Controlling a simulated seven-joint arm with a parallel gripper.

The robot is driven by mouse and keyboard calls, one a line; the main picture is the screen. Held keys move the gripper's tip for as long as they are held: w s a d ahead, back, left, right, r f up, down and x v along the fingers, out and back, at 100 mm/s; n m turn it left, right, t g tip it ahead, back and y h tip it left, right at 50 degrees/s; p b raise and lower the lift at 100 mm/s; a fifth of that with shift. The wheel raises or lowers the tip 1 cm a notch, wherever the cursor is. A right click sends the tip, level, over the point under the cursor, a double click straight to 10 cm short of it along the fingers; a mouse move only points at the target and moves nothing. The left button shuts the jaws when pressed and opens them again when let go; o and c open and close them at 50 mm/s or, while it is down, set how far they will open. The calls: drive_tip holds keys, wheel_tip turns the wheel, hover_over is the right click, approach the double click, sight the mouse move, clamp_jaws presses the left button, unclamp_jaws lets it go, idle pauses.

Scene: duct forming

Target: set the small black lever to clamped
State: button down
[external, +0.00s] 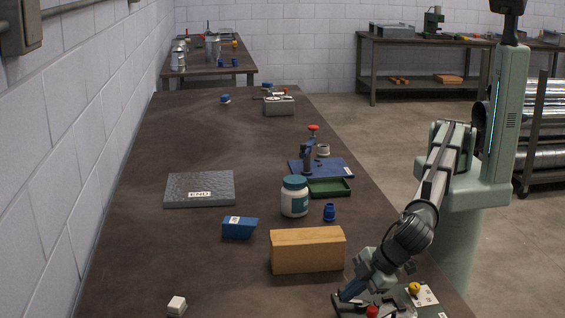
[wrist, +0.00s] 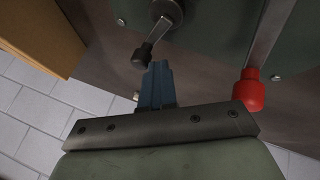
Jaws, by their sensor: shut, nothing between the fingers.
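The small black lever (wrist: 142,54) shows in the wrist view as a short metal arm with a black knob, running down-left from a round pivot (wrist: 167,10) on a dark green plate. My gripper (wrist: 158,66) has its blue fingers shut and empty. Their tips lie just right of and below the black knob; I cannot tell whether they touch it. In the external view my gripper (external: 350,291) is low over the fixture at the bottom edge, and I cannot make out the black lever clearly there.
A longer lever with a red knob (wrist: 249,91) is right of my fingers; the red knob also shows in the external view (external: 372,311). A yellow knob (external: 414,288) is on the fixture. A wooden block (external: 307,251) stands behind-left of my gripper. The table's left front is mostly clear.

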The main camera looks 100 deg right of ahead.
drive_tip(key=shift+w+d, duration=0.1)
drive_tip(key=shift+d, duration=1)
drive_tip(key=shift+d+m, duration=0.15)
drive_tip(key=shift+m, duration=0.25)
drive_tip(key=shift+s, duration=0.2)
idle(0.7)
drive_tip(key=shift+s+a, duration=0.45)
drive_tip(key=shift+a, duration=0.1)
drive_tip(key=s+a+r, duration=0.1)
drive_tip(key=a+r, duration=0.4)
drive_tip(key=r, duration=0.3)
drive_tip(key=shift+s+a, duration=0.15)
drive_tip(key=shift+a, duration=0.25)
